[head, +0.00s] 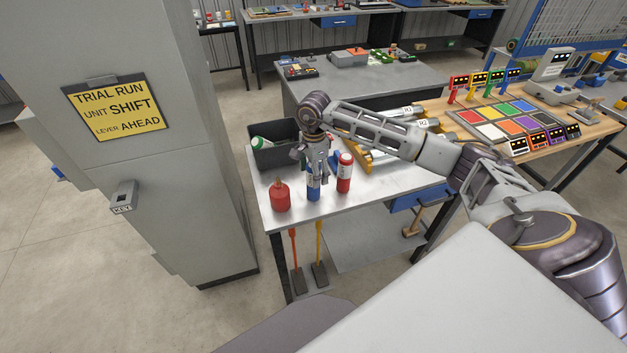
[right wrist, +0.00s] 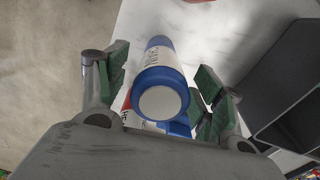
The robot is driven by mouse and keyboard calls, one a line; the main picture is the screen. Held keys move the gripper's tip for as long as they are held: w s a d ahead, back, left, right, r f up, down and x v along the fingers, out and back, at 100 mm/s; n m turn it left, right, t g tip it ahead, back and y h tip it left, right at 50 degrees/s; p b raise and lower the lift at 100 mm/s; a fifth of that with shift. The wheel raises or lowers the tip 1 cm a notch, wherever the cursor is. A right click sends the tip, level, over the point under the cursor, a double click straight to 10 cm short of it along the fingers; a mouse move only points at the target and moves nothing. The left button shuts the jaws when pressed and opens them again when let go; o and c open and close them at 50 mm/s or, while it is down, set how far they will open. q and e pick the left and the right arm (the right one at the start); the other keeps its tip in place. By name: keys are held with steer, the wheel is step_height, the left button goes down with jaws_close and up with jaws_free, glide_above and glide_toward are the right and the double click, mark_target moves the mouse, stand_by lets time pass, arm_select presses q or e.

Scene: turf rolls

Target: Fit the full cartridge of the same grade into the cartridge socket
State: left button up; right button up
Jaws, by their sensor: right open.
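A blue cartridge (head: 314,192) with a white label stands upright near the front of the grey table. My right gripper (head: 316,170) reaches down over it from above. In the right wrist view the blue cartridge (right wrist: 161,85) shows its round pale end between the spread green pads of my right gripper (right wrist: 160,92), with gaps at both sides. A red cartridge (head: 344,172) with a white label stands close to its right; part of it (right wrist: 127,104) shows behind the blue one in the wrist view. I cannot make out the cartridge socket. My left gripper is not in view.
A dark bin (head: 276,157) holding a green-and-white item (head: 260,143) stands behind the gripper. A red squat bottle (head: 280,196) stands left of the blue cartridge. A grey cabinet (head: 160,190) with a yellow sign (head: 118,107) rises at left.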

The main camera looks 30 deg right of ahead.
steer(key=shift+f, duration=1.15)
steer(key=c, duration=1.4)
steer(key=shift+r, duration=0.2)
steer(key=shift+c, duration=0.2)
steer(key=shift+r+b, duration=0.85)
steer(key=shift+r, duration=4)
